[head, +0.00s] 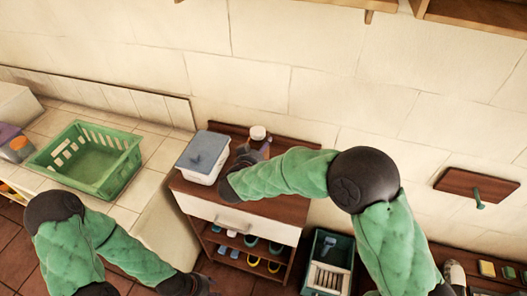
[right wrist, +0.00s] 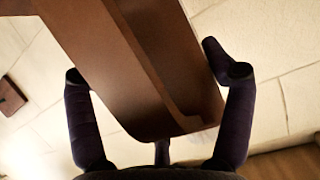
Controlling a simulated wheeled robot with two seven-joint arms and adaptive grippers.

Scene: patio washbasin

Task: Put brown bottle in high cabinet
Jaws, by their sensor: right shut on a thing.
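The brown bottle (head: 264,148) stands upright with a pale cap, on or just above the small wooden cabinet top at centre in the head view. My right gripper (head: 245,156) is at its left side and shut on it; the arm covers its lower part. In the right wrist view, my right gripper (right wrist: 160,75) has fingers on both sides of a large dark-brown surface; I cannot tell what this is. The high cabinet (head: 475,14) shows only its wooden lower edge at the top right. My left gripper (head: 192,285) is low, its fingers unclear.
A white box with a grey lid (head: 204,155) stands close left of the bottle. A green basket (head: 88,160) sits on the tiled counter. A wooden wall plaque with a green hook (head: 477,187) and a dark crate (head: 327,262) are at right. Bare wall lies above.

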